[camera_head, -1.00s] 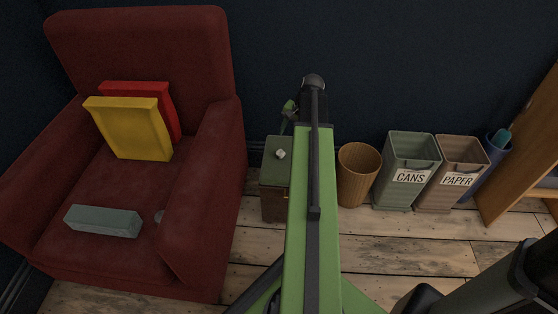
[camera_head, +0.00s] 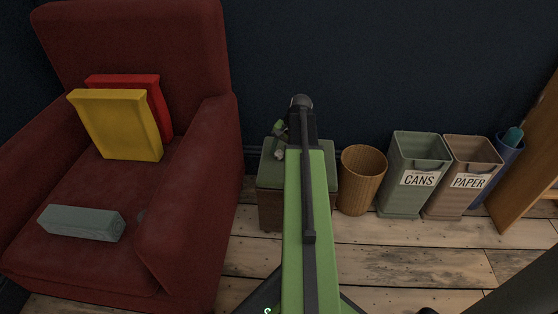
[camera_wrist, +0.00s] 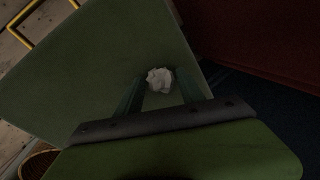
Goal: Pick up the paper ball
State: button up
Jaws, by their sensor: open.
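The paper ball (camera_wrist: 159,80) is a small crumpled white lump on the green top of a small cabinet (camera_wrist: 75,65). In the head view the paper ball (camera_head: 279,154) shows just left of my arm, near the left part of the cabinet (camera_head: 270,178). My gripper (camera_wrist: 158,78) is open in the wrist view, with its two dark green fingers on either side of the ball's near part. I cannot tell whether they touch it. In the head view my gripper (camera_head: 279,130) is partly hidden behind my arm.
A red armchair (camera_head: 190,190) with cushions and a grey box (camera_head: 82,222) stands at left. A wicker basket (camera_head: 361,180), a cans bin (camera_head: 417,170) and a paper bin (camera_head: 468,175) stand right of the cabinet. Wooden floor (camera_head: 420,265) is clear in front.

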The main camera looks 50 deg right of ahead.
aim_at(278, 150)
jog(key=shift+r, duration=0.1)
grip_shut()
jog(key=shift+r, duration=0.1)
dwell(0.3)
notch_tip(278, 150, up, 4)
jog(key=p, duration=0.4)
jog(key=shift+r, duration=0.15)
jog(key=s+d+r+p, duration=0.5)
jog(key=s+r+p, duration=0.1)
jog(key=s, duration=0.4)
jog(key=shift+s+r+p, duration=0.25)
jog(key=shift+p, duration=0.3)
